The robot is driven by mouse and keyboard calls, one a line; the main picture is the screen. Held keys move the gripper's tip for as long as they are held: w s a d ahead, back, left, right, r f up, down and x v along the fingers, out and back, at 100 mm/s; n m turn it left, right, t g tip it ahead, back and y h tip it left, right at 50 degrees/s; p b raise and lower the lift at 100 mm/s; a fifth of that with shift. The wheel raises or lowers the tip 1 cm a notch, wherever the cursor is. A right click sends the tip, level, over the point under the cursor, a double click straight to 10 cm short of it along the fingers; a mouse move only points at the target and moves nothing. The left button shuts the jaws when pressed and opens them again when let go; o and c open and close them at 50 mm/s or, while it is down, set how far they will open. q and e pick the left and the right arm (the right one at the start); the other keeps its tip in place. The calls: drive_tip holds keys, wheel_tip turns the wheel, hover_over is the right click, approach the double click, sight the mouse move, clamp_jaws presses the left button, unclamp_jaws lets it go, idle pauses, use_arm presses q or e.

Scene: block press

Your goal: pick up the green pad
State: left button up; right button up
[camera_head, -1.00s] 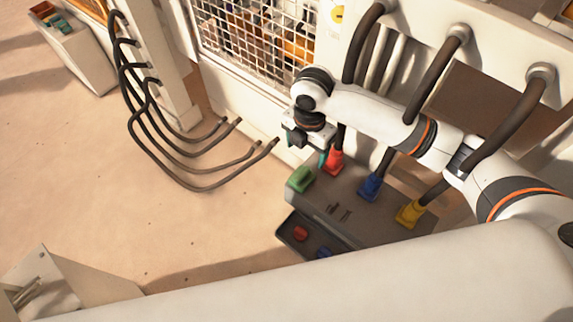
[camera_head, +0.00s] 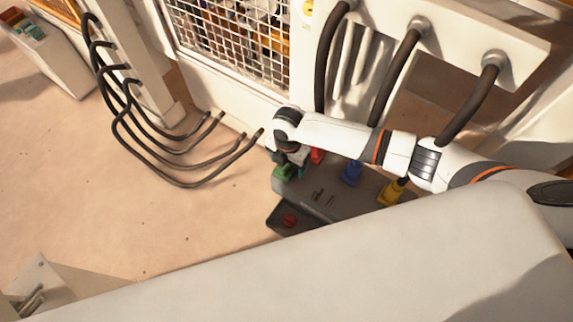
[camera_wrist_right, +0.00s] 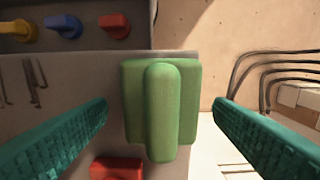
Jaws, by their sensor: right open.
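The green pad (camera_wrist_right: 162,110) is a green block with a raised rounded ridge, at the corner of the grey box (camera_head: 328,196). In the head view the pad (camera_head: 283,172) is partly covered by my right gripper (camera_head: 288,168). In the right wrist view my right gripper's two teal fingers (camera_wrist_right: 160,112) are open, one on each side of the pad, with a gap on both sides. Nothing is between the fingers' tips except the pad, which they do not touch. My left gripper is not in view.
Red (camera_head: 317,156), blue (camera_head: 351,173) and yellow (camera_head: 391,193) connectors stand along the box's back, with thick dark hoses above. A red piece (camera_head: 290,219) sits on the box's lower front ledge. Dark cables (camera_head: 165,160) curve over the floor at left.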

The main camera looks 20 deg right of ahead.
drive_tip(key=c, duration=1)
wheel_tip(320, 180, up, 10)
drive_tip(key=shift+b, duration=1.15)
drive_tip(key=shift+c, duration=0.2)
